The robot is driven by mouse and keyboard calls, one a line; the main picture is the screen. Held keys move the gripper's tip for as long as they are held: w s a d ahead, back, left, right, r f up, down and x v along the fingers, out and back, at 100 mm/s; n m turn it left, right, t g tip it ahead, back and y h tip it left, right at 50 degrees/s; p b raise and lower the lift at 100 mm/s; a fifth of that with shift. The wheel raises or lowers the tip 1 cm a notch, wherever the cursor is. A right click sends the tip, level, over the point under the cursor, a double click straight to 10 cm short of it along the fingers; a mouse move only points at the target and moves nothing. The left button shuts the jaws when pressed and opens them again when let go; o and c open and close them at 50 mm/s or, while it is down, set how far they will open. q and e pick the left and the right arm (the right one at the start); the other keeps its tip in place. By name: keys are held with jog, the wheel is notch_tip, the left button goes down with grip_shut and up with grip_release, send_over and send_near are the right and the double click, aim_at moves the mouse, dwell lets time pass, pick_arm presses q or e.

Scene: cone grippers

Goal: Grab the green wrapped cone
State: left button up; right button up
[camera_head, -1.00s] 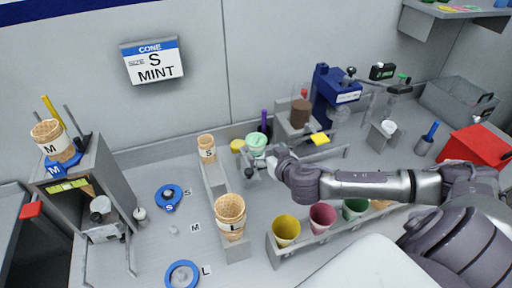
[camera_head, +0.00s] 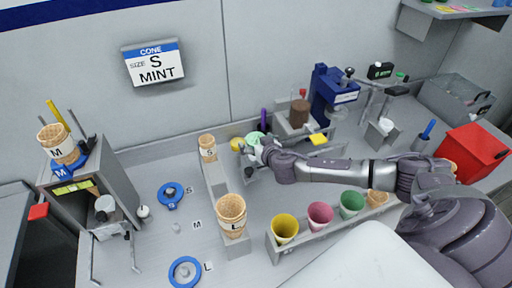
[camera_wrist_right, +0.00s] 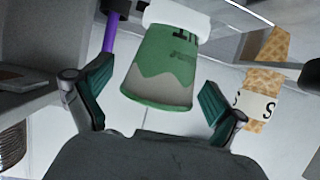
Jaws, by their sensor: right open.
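A green wrapped cone (camera_wrist_right: 165,65) with dark lettering and a pale wavy lower band shows in the right wrist view. It is between the two spread fingers of my right gripper (camera_wrist_right: 153,98), with gaps on both sides. In the head view, my right gripper (camera_head: 256,150) is at the back of the counter, partly covering this cone and its mint-green top (camera_head: 254,138). A plain green cone-shaped cup (camera_head: 352,204) stands in the front rack, away from the gripper. My left gripper is not in view.
A rack (camera_head: 305,244) with yellow (camera_head: 285,228) and pink cups (camera_head: 320,215) lies under my right arm. Waffle cones marked S (camera_head: 207,147) and L (camera_head: 231,212) stand left of the gripper. A purple stick (camera_head: 263,120) stands close behind it. The left counter has free room.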

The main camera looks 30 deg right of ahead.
jog(key=c, duration=0.9)
jog(key=shift+o, duration=0.2)
